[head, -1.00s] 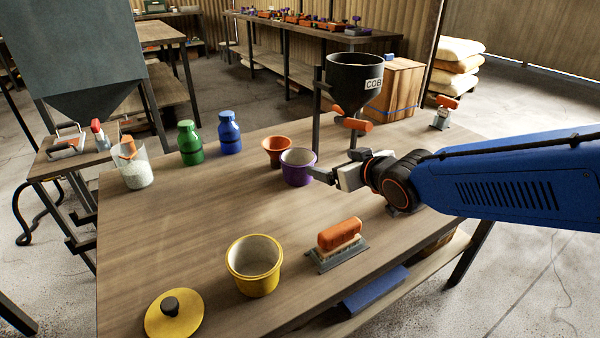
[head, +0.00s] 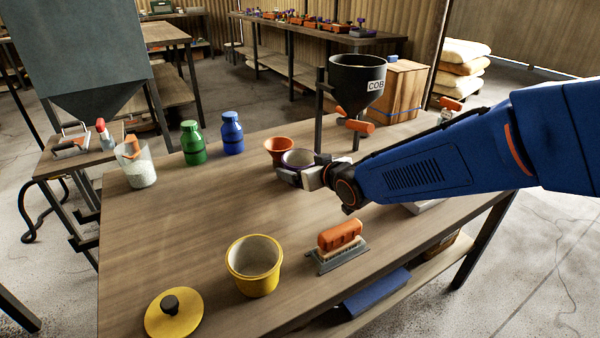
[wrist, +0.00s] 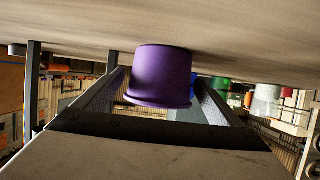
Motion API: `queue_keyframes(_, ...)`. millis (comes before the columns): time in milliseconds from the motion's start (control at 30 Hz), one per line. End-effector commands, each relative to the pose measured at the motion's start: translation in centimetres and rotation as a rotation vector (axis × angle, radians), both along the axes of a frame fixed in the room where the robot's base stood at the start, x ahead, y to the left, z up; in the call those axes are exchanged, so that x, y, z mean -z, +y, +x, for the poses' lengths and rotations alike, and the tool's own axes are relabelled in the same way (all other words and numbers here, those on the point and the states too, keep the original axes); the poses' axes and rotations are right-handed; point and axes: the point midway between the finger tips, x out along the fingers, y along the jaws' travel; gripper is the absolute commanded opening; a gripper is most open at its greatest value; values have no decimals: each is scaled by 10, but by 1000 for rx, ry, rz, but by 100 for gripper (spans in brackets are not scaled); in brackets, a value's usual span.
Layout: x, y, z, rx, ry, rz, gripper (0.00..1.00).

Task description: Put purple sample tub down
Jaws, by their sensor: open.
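The purple tub (head: 299,158) stands on the workbench (head: 190,235), close to an orange funnel-shaped cup (head: 278,150). In the head view my gripper (head: 292,176) is low at the tub's near side and hides its lower part. The wrist view is upside down; there the tub (wrist: 160,75) has its base against the bench top and its rim pointing down the picture. The two fingers of my gripper (wrist: 161,84) are open, one on each side of the tub. I cannot tell whether either finger touches it.
A black hopper (head: 357,85) on a stand rises just behind my gripper. Green (head: 192,145) and blue (head: 231,135) bottles stand to the left. A yellow tub (head: 254,268), its lid (head: 173,314) and an orange-handled brush (head: 340,245) are nearer. The bench's left middle is clear.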

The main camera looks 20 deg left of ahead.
Motion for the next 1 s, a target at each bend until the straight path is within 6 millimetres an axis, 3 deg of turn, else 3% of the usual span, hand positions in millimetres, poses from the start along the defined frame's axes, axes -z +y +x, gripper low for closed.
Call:
queue_keyframes(267, 5, 8, 7, 0, 1, -1, 90)
queue_keyframes(600, 21, 36, 30, 0, 1, 1, 90)
queue_keyframes(867, 22, 39, 32, 0, -1, 1, 90)
queue_keyframes(900, 22, 38, 32, 0, -1, 1, 87)
queue_keyframes(1000, 22, 38, 32, 0, -1, 1, 63)
